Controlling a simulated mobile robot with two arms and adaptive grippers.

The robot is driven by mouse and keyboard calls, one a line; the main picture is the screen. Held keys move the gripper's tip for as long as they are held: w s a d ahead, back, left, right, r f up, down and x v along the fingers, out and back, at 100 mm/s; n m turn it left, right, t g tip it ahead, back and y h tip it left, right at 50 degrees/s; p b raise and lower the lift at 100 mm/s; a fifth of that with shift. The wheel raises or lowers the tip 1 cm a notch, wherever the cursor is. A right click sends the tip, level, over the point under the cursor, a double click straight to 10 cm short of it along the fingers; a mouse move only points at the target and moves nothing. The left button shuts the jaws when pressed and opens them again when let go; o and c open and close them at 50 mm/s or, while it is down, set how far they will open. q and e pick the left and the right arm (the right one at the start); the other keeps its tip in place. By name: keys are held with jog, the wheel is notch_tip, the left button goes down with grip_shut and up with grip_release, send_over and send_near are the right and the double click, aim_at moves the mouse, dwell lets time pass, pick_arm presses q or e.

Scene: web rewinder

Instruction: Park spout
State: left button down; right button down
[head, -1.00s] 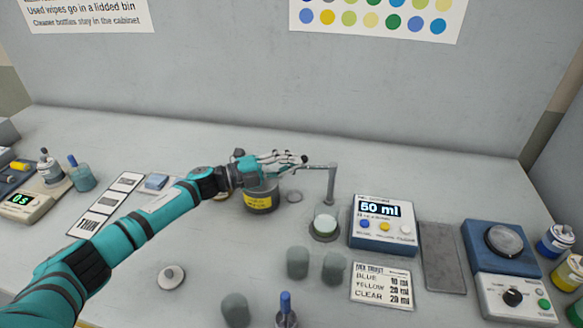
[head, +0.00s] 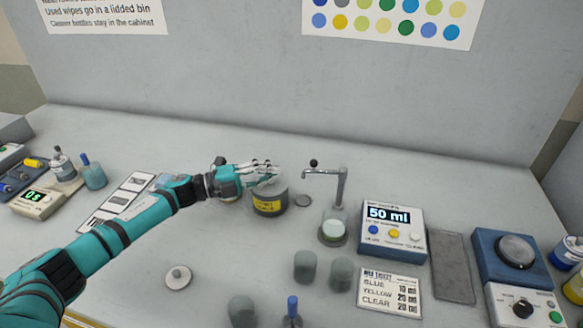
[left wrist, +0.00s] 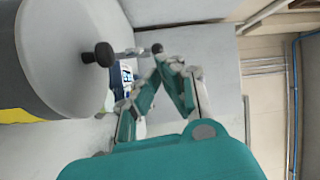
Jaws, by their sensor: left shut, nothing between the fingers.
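The spout (head: 326,170) is a thin metal arm on top of an upright post (head: 341,188). It points left, with a black knob (head: 313,163) near its free end. The beaker (head: 334,230) stands at the foot of the post, and the free end lies left of it. My left gripper (head: 279,168) is shut and empty, left of the knob with a small gap, above the yellow-labelled can (head: 269,197). The left wrist view shows the gripper's fingers (left wrist: 170,65) closed together and the black knob (left wrist: 104,54) beyond. My right gripper is not in view.
The dispenser box (head: 391,230) reading 50 ml stands right of the post. Two grey cups (head: 305,266) stand in front, beside the recipe card (head: 391,291). A small grey disc (head: 302,200) lies right of the can. The bench behind the spout is clear.

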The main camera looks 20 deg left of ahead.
pick_arm(q)
jog(key=shift+v, duration=2.3)
jog(key=shift+r, duration=0.1)
